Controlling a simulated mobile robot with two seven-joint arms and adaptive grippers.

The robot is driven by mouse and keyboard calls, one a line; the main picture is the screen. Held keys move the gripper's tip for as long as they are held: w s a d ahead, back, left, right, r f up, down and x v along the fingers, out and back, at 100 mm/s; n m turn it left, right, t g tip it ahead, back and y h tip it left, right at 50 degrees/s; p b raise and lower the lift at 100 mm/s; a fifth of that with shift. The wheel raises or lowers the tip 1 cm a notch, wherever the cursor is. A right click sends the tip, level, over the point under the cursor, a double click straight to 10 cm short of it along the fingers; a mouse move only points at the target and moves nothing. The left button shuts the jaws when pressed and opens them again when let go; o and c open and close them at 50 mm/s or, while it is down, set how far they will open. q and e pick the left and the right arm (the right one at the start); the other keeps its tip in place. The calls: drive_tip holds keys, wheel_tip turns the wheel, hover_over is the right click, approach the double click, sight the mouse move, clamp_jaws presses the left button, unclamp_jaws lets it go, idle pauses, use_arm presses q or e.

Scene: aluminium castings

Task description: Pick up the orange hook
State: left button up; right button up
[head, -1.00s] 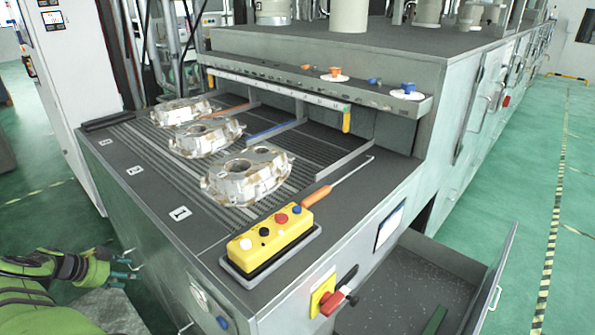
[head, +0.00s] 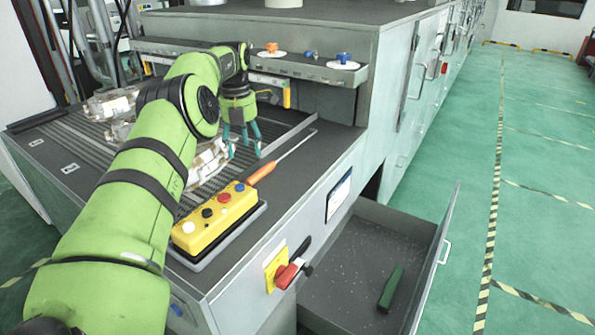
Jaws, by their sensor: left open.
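The orange hook (head: 262,174) lies on the dark tabletop behind the yellow button box. Its orange handle points toward the box and its thin metal shaft runs up and right toward the table's right edge. My left gripper (head: 245,153) hangs fingers down just behind and above the orange handle, at the edge of the slatted conveyor. Its teal fingers are apart and nothing shows between them. Whether a fingertip touches the table cannot be told. My right gripper is not in view.
The yellow button box (head: 212,218) stands in front of the hook. Castings (head: 207,163) on the conveyor are partly hidden by my left arm. A shelf (head: 300,69) runs behind. An open drawer (head: 368,232) holding a green object (head: 391,289) juts out at the right.

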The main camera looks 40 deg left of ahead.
sight(260, 174)
use_arm(q)
drive_tip(key=shift+w+d+f+m, duration=0.15)
drive_tip(key=shift+w+d+m, duration=0.15)
drive_tip(key=shift+d, duration=0.2)
drive_tip(key=shift+w+d+f+m, duration=0.15)
drive_tip(key=shift+w+d+m, duration=0.1)
drive_tip(key=shift+d, duration=0.2)
drive_tip(key=shift+w+d+f+b, duration=0.1)
drive_tip(key=shift+d+f+b, duration=0.15)
drive_tip(key=shift+b, duration=0.1)
drive_tip(key=shift+a+f+b, duration=0.2)
drive_tip(key=shift+f+b, duration=0.45)
drive_tip(key=shift+b, duration=0.1)
wheel_tip(260, 174, down, 5)
drive_tip(key=b, duration=0.4)
drive_tip(key=shift+d, duration=0.1)
drive_tip(key=shift+f, duration=0.15)
clamp_jaws()
